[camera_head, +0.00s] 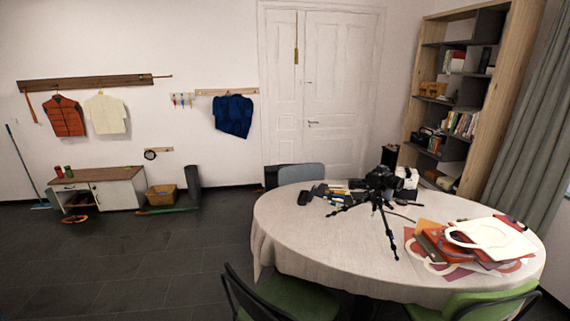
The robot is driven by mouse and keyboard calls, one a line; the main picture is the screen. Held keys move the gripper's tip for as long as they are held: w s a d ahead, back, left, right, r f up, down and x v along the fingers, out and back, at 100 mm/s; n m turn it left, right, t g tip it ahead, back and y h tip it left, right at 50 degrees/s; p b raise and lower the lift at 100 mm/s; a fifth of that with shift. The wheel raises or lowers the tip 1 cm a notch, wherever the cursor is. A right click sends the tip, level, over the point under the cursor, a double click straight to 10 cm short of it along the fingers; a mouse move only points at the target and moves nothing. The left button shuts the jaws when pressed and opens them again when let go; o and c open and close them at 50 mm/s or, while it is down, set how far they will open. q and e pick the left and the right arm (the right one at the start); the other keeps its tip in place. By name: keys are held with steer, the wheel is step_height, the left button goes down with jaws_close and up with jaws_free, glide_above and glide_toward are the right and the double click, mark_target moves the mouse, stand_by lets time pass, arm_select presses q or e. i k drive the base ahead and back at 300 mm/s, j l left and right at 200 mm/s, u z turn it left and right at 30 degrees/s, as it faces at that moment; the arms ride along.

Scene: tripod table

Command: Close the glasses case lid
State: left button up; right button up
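Neither of my grippers is in the head view. I cannot clearly pick out the glasses case. A small dark object (303,198) lies at the left of the round table's top, and more dark items (319,190) lie just beside it. Any of these may be the case, but they are too small to tell, and no lid can be made out.
The round table (310,230) has a light cloth. A black tripod with a camera (381,181) stands on it, legs spread. Bags and papers (480,240) pile at its right. Green chairs (285,298) stand at its front. The floor (150,260) at left is clear.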

mark_target(313, 193)
steer(key=l+u, duration=0.1)
steer(key=l, duration=0.5)
steer(key=i+l, duration=0.15)
steer(key=l, duration=0.45)
steer(key=i+l, duration=0.1)
steer(key=l, duration=0.35)
steer(key=i+l+u, duration=0.1)
steer(key=l, duration=0.35)
